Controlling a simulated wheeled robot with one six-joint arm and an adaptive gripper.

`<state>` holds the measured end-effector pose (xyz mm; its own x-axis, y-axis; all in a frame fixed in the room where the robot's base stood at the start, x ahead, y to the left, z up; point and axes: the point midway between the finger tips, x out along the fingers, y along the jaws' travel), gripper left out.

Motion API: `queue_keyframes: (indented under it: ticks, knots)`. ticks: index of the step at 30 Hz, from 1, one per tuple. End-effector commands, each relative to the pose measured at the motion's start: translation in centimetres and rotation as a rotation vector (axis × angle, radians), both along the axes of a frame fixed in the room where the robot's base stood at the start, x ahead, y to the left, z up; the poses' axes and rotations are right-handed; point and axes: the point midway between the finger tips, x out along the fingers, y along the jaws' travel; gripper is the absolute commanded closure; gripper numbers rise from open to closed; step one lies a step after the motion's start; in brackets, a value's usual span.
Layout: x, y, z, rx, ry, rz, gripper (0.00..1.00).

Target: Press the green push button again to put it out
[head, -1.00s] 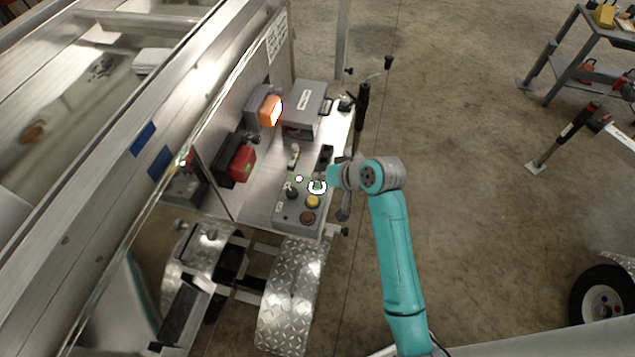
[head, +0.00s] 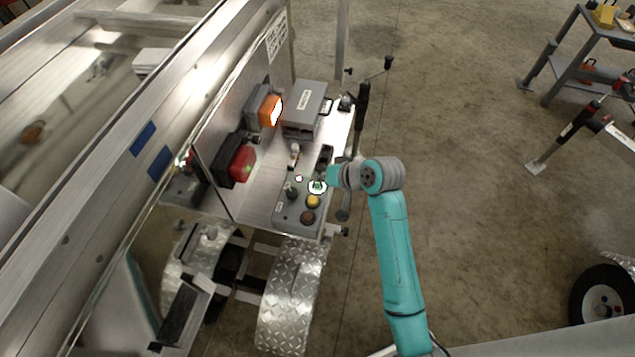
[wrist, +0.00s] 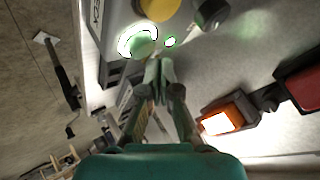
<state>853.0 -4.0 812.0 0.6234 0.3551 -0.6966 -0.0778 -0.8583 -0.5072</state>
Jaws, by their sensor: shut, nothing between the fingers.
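The green push button (head: 317,187) is on the grey control box (head: 283,220), with a bright ring around it. In the wrist view the green button (wrist: 141,43) shows with its glowing white rim, just above and left of my fingertips. My gripper (wrist: 160,68) is shut and empty, its fingers together close to the button. I cannot tell whether the tips touch it. In the head view my wrist hides part of the gripper.
A yellow button (head: 313,201), a red-brown button (head: 307,217) and a dark knob (head: 290,188) share the box. An orange lit lamp (head: 270,107), a red lamp (head: 242,163) and a grey case (head: 304,105) stand behind. A black crank post (head: 363,105) rises nearby.

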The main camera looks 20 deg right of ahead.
Motion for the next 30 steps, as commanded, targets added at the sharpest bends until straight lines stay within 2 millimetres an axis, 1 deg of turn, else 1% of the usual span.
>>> queue_keyframes:
  ticks: [8,30]
  knots:
    - [0.0,0.0,-0.8,0.0,0.001,0.001,1.0]
    - [0.0,0.0,-1.2,0.0,0.001,0.001,1.0]
